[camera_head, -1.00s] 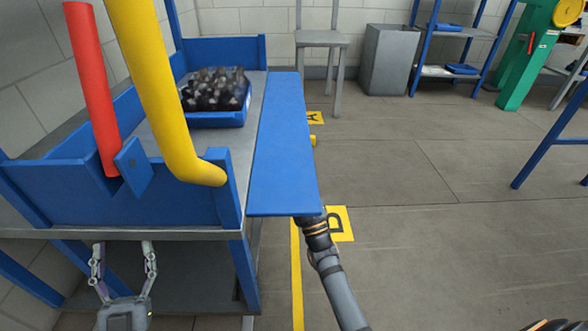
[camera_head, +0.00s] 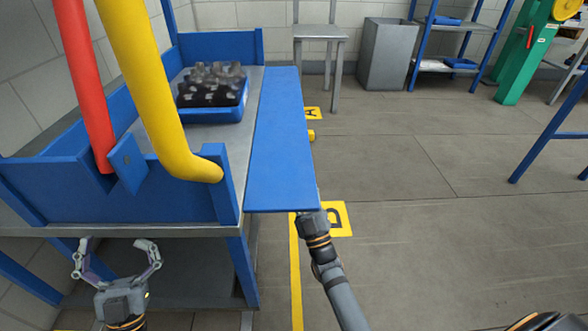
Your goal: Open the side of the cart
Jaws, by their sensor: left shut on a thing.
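The cart (camera_head: 190,225) stands at the left with a grey top and blue side walls. Its long blue side panel (camera_head: 281,150) is folded outward along the right edge, its broad face turned up. My left gripper (camera_head: 115,242) is at lower left, by the cart's front edge. Its fingers are spread apart, with nothing visible between them. My right arm reaches up to the panel's near outer corner. Its wrist end (camera_head: 312,224) shows just below that corner; the fingers are hidden behind the panel, so their grip cannot be seen.
A blue tray of dark bottles (camera_head: 213,115) sits on the cart top. A yellow tube (camera_head: 150,90) and a red tube (camera_head: 85,85) rise at the cart's near end.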

